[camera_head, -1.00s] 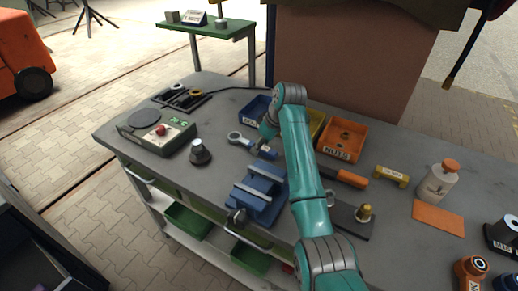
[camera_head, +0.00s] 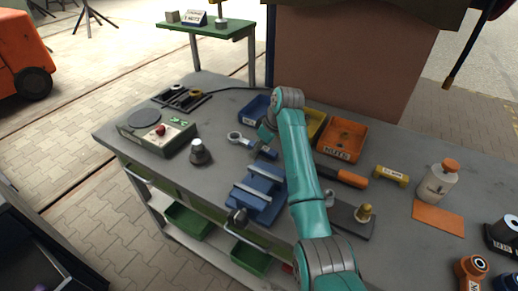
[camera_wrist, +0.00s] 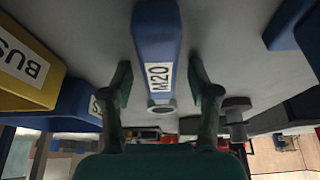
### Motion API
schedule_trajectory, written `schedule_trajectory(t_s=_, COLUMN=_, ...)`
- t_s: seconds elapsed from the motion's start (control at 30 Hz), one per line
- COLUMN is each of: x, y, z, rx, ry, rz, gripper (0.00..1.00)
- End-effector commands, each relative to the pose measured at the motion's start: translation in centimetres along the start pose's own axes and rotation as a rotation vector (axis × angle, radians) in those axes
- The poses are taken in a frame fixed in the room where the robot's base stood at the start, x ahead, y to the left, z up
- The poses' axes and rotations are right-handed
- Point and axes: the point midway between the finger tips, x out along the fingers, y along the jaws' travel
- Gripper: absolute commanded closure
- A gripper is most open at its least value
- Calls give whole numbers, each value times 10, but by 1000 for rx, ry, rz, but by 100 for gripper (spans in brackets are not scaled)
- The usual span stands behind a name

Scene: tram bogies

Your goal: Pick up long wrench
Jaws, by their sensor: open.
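A blue wrench (camera_head: 240,138) with a pale ring end lies on the grey bench, behind the blue vise. In the wrist view its blue handle (camera_wrist: 156,40) carries a white M20 label and has a round hole at its near end. My gripper (camera_wrist: 160,66) is open, with one finger on each side of the handle and a gap on both sides. In the head view my gripper (camera_head: 265,138) is low at the handle end, and my wrist partly hides it. I cannot tell its exact height above the bench.
The blue vise (camera_head: 258,190) stands in front of the wrench. Blue (camera_head: 254,108), yellow (camera_head: 317,122) and orange (camera_head: 342,138) bins stand behind and right. An orange-handled tool (camera_head: 350,178) lies right of my arm. A dark knob (camera_head: 200,152) stands left, with clear bench between.

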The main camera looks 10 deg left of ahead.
Motion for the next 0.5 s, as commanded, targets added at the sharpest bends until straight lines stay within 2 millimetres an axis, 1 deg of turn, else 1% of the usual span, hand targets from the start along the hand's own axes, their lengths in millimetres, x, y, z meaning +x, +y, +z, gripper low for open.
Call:
schedule_trajectory(t_s=0.17, x=0, y=0, z=0, rx=0, ry=0, rz=0, gripper=40)
schedule_trajectory(t_s=0.2, x=0, y=0, z=0, rx=0, ry=0, rz=0, gripper=42)
schedule_trajectory(t_s=0.27, x=0, y=0, z=0, rx=0, ry=0, rz=0, gripper=57)
schedule_trajectory(t_s=0.3, x=0, y=0, z=0, rx=0, ry=0, rz=0, gripper=67)
schedule_trajectory(t_s=0.37, x=0, y=0, z=0, rx=0, ry=-1, rz=0, gripper=82)
schedule_trajectory(t_s=0.4, x=1, y=0, z=0, rx=0, ry=-1, rz=0, gripper=92)
schedule_trajectory(t_s=0.43, x=1, y=0, z=1, rx=0, ry=-1, rz=-1, gripper=100)
schedule_trajectory(t_s=0.5, x=1, y=0, z=1, rx=1, ry=-2, rz=-1, gripper=100)
